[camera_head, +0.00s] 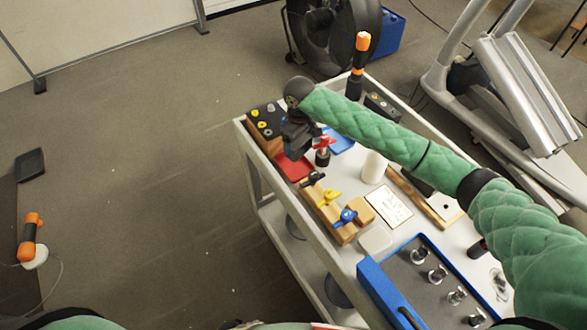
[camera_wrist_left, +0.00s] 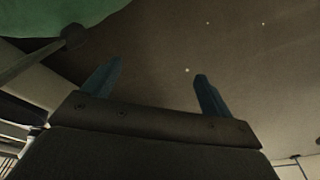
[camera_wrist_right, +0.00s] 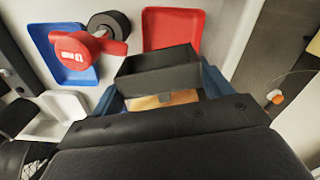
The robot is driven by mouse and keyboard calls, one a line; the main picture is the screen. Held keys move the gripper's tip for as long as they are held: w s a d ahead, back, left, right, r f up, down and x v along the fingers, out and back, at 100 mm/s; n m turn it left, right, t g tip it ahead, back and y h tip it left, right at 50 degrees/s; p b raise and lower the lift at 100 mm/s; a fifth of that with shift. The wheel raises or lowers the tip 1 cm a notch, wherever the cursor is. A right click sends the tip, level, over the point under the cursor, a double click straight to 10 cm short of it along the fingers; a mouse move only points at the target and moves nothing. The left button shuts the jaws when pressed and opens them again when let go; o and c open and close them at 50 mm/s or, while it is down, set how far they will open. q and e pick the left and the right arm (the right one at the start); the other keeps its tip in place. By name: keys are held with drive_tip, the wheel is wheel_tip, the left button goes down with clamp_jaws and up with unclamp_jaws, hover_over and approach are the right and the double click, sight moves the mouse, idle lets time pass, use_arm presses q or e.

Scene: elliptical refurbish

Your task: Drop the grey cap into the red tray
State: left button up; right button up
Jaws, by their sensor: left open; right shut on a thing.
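My right gripper (camera_head: 297,142) is over the far left part of the cart, close to the red tray (camera_head: 290,168). In the right wrist view its blue fingers (camera_wrist_right: 163,90) are shut on the dark grey box-shaped cap (camera_wrist_right: 158,70). The red tray also shows in that view (camera_wrist_right: 174,28), just beyond the cap, which overlaps its lower edge in the picture. Whether the cap is over the tray or short of it is hard to tell. My left gripper (camera_wrist_left: 155,80) shows only in the left wrist view. It is open and empty, with floor behind it.
A blue tray (camera_wrist_right: 66,55) and a red-handled black part (camera_wrist_right: 88,48) stand beside the red tray. A wooden block with coloured knobs (camera_head: 335,222), a white cylinder (camera_head: 374,167) and a blue bin (camera_head: 378,290) are on the cart. An orange-topped tool (camera_head: 361,45) rises at the far edge.

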use_arm(q)
drive_tip(key=shift+w+d+r+b, duration=0.3)
drive_tip(key=shift+w+d+r, duration=0.1)
drive_tip(key=shift+r, duration=0.25)
drive_tip(key=shift+w+d+r+b, duration=0.25)
drive_tip(key=shift+w+r, duration=0.1)
drive_tip(key=shift+r, duration=0.3)
use_arm(e)
drive_tip(key=shift+f, duration=0.65)
drive_tip(key=o, duration=1.7)
use_arm(q)
drive_tip(key=shift+w, duration=0.1)
use_arm(e)
drive_tip(key=shift+r, duration=0.25)
use_arm(q)
wheel_tip(320, 180, up, 6)
drive_tip(key=w+d+b, duration=0.1)
drive_tip(key=d+b, duration=0.1)
drive_tip(key=shift+w+f+g+b, duration=0.25)
drive_tip(key=shift+g+b, duration=0.05)
use_arm(e)
drive_tip(key=shift+r, duration=3.65)
